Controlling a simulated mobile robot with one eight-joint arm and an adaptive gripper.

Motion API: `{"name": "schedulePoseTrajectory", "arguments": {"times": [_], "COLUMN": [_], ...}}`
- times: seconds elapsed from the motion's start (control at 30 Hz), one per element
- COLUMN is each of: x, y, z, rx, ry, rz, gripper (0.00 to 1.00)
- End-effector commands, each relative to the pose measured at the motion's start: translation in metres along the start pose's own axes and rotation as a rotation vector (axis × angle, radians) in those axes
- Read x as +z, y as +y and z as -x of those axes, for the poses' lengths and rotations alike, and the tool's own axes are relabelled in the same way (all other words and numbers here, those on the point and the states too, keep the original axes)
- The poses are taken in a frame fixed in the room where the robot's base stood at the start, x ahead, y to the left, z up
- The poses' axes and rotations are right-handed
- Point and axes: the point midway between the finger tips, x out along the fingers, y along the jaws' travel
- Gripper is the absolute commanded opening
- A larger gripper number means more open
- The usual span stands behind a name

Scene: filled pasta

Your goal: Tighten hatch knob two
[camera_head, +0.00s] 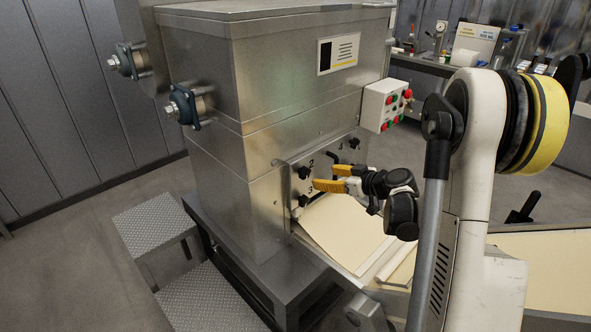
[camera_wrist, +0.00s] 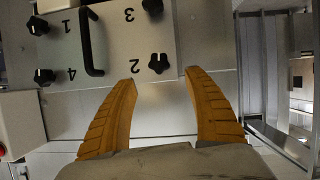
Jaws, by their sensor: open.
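Hatch knob two (camera_wrist: 158,63) is a black lobed knob beside the number 2 on the metal hatch plate (camera_wrist: 108,45). In the head view the knob (camera_head: 303,172) sits at the upper left of the hatch. My gripper (camera_wrist: 161,76) has two orange ridged fingers, spread apart and empty. In the wrist view its tips lie to either side of knob two, which shows just beyond the gap between them. In the head view my gripper (camera_head: 325,178) points at the hatch from the right. I see no contact with the knob, but the exact distance is unclear.
Other black knobs by numbers 3 (camera_wrist: 152,6), 1 (camera_wrist: 37,25) and 4 (camera_wrist: 44,76) surround a black bar handle (camera_wrist: 91,42). A control box (camera_head: 387,106) with buttons hangs right of the hatch. Pasta sheet (camera_head: 345,229) lies below; steps (camera_head: 158,225) stand left.

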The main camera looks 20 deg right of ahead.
Motion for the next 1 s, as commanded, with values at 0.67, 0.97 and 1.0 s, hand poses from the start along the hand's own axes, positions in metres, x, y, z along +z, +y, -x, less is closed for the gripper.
{"name": "schedulePoseTrajectory", "arguments": {"times": [0.67, 0.97, 1.0], "x": [0.002, 0.001, 0.001], "y": [0.002, 0.002, 0.002], "z": [-0.101, -0.108, -0.108], "rx": [0.002, 0.002, 0.002], "ry": [0.005, 0.005, 0.005], "rz": [0.005, 0.005, 0.005], "gripper": [0.61, 0.61, 0.61]}}
